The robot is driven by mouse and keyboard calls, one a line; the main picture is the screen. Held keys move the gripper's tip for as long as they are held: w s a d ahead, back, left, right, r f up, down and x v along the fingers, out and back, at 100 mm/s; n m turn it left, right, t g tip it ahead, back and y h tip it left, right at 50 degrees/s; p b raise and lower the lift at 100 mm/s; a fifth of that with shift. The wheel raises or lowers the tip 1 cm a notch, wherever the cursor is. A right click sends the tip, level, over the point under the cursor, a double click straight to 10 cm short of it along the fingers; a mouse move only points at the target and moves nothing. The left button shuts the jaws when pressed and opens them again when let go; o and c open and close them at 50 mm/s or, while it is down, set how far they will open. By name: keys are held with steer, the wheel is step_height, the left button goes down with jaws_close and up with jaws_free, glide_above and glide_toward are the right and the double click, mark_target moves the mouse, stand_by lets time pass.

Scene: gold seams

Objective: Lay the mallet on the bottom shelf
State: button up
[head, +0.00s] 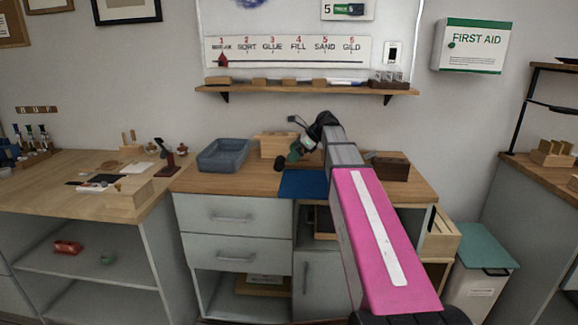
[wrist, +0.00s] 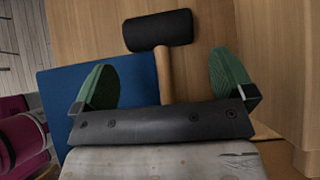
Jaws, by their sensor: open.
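The mallet (wrist: 160,31) has a black head and a pale wooden handle. In the wrist view it is over the wooden bench top, beside a blue mat. My gripper (wrist: 166,70) is open, its green fingers on either side of the handle with gaps; the handle's lower end is hidden behind the gripper. In the head view, my gripper (head: 298,149) is low over the middle bench, and the mallet's dark head (head: 281,162) shows beside it. Low shelves show in the left bench (head: 85,268) and under the middle bench's drawers (head: 222,306).
A grey-blue tray (head: 222,155) and a wooden box (head: 274,146) stand behind on the bench. The blue mat (head: 303,184) lies at its front edge. The left bench's shelf holds a red object (head: 67,247) and a green cup (head: 107,258). A box (head: 262,287) sits in the middle lower opening.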

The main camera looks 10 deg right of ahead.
mark_target(284, 161)
steer(key=shift+x, duration=2.75)
steer(key=shift+c, duration=0.3)
steer(key=c, duration=0.9)
steer(key=shift+r, duration=0.15)
